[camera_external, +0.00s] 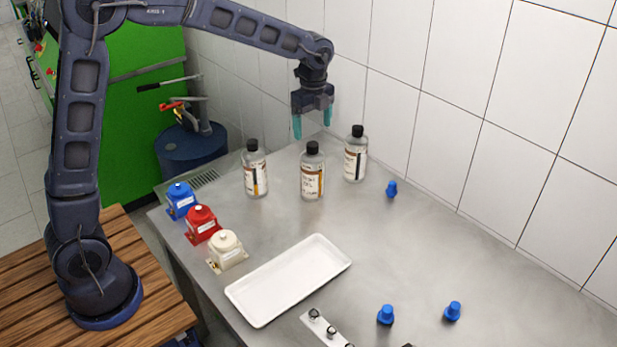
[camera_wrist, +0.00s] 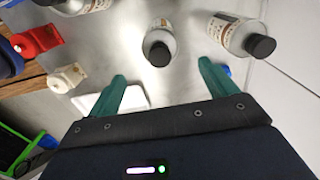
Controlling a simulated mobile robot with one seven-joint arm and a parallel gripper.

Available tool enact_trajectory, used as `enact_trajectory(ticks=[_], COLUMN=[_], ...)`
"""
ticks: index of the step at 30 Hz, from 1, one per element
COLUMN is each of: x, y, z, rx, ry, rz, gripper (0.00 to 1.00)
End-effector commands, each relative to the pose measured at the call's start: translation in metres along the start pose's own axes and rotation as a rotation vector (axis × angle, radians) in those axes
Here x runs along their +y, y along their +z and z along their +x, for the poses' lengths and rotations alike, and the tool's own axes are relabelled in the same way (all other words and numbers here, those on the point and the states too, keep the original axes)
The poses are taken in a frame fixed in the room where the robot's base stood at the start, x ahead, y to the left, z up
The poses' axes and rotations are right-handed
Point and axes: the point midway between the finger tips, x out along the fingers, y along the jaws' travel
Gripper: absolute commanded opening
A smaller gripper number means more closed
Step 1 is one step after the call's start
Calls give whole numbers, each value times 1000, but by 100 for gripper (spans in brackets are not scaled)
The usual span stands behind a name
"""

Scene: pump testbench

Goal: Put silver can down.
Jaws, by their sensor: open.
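No can with a plain silver look is clear in either view. Three greyish bottles with black caps and labels stand upright on the metal table: a left bottle (camera_external: 254,175), a middle bottle (camera_external: 312,180) and a right bottle (camera_external: 354,163). My gripper (camera_external: 312,122) is open above the table, near the back wall, with its teal fingers pointing down. In the wrist view, my gripper (camera_wrist: 161,69) has nothing between its spread fingers. One bottle (camera_wrist: 159,42) shows beyond the gap, and another bottle (camera_wrist: 232,32) lies to its right in the picture. Neither touches the fingers.
A white tray (camera_external: 248,298) sits at the front of the metal table (camera_external: 400,255). Blue (camera_external: 181,200), red (camera_external: 201,224) and cream (camera_external: 227,250) blocks line the left edge. Several blue knobs (camera_external: 391,189) stand at right. The tiled wall (camera_external: 480,110) bounds the back; the table's middle is clear.

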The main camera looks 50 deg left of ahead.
Motion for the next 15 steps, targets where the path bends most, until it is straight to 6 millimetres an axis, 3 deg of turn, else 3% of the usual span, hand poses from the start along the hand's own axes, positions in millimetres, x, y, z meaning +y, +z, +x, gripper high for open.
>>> enact_trajectory(ticks=[8,11,15], x=[6,22,58], y=[2,6,16], z=[-21,-33,-56], rx=[-1,-2,0], ry=[-7,-24,-60], rz=[-22,-79,-215], gripper=[85,85,85])
